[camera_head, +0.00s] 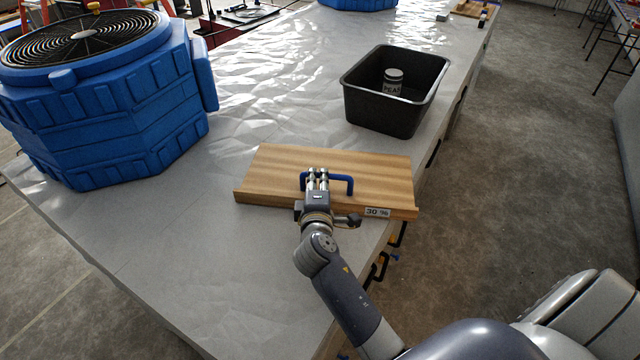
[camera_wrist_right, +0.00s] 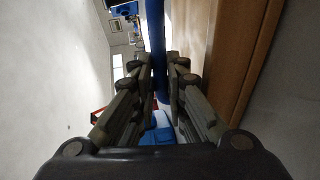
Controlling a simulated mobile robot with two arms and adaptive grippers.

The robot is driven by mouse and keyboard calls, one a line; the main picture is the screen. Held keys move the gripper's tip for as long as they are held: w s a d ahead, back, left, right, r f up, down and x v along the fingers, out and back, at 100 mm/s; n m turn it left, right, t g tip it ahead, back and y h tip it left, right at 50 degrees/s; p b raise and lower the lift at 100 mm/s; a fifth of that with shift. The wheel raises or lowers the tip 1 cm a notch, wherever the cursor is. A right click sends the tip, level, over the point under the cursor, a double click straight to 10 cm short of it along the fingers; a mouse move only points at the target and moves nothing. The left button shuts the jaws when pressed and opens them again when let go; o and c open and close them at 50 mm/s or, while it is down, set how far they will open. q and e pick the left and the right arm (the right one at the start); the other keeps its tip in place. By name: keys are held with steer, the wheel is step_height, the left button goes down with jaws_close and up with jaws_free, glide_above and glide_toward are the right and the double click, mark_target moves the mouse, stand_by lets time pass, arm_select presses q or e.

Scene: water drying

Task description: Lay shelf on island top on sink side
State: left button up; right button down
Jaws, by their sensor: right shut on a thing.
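The shelf (camera_head: 270,172) is a wooden board with a blue handle (camera_head: 349,183) and a small label reading 30 % at its front right. In the head view it lies on or just above the pale island top (camera_head: 190,245); I cannot tell if it touches. My right gripper (camera_head: 318,178) is shut on the blue handle. In the right wrist view the fingers (camera_wrist_right: 168,85) close around the blue bar (camera_wrist_right: 154,35), and the wooden shelf (camera_wrist_right: 235,60) stands along the right side. My left gripper is not in view. No sink is clearly seen.
A dark bin (camera_head: 380,112) holding a jar labelled PEAS (camera_head: 393,82) stands behind the shelf to the right. A large blue fan unit (camera_head: 110,115) stands at the left. The island top is clear in front of the fan and left of the shelf. The island's right edge is close to the shelf.

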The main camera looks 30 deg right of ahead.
steer(key=c, duration=1.9)
jaws_free()
steer(key=shift+s+a+f, duration=0.1)
steer(key=shift+s+f, duration=0.05)
steer(key=shift+f, duration=0.05)
steer(key=o, duration=0.3)
steer(key=shift+s+a+r, duration=0.1)
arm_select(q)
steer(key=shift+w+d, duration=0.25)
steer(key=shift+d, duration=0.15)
arm_select(e)
steer(key=shift+s+a, duration=0.15)
steer(key=shift+s, duration=0.15)
steer(key=b+v, duration=0.2)
steer(key=v, duration=0.8)
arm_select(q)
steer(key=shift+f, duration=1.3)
arm_select(e)
steer(key=shift+s+a+r, duration=0.3)
steer(key=shift+s, duration=0.2)
steer(key=shift+s+f, duration=0.1)
